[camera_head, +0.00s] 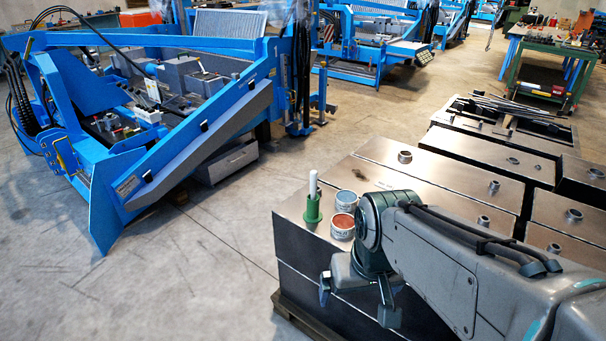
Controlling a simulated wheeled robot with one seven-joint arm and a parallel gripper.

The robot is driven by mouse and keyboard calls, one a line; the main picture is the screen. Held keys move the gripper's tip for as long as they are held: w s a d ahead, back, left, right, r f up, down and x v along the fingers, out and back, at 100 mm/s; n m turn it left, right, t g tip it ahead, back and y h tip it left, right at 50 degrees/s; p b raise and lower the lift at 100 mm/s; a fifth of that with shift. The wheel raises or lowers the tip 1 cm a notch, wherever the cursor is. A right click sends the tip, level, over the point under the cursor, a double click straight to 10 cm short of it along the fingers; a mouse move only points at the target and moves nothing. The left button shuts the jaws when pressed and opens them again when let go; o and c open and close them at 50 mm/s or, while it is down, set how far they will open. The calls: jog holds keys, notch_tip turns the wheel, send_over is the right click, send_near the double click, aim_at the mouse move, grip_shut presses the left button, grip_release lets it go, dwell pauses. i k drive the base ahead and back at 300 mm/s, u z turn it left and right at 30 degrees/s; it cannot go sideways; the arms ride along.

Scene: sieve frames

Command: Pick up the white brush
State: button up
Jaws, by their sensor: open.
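A white, stick-like object (313,184), which appears to be the white brush, stands upright in a green holder (313,208). The holder sits near the left corner of a metal block's top; the object's lower end is hidden inside it. My gripper (357,299) hangs lower in the picture, to the right of the holder, in front of the block's dark side. Its two fingers are spread apart with nothing between them. It is clear of the white object.
Two round tins, one blue-grey-topped (346,197) and one red-brown-topped (342,221), stand right of the holder, close to my arm. The metal block (385,163) has raised round fittings. Blue machinery (150,170) stands at left. Open grey floor (200,260) lies between.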

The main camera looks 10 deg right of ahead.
aim_at(313, 173)
jog(key=u, duration=1.6)
jog(key=i, duration=1.3)
jog(key=z, duration=3.15)
jog(key=i, duration=0.5)
jog(key=z, duration=0.05)
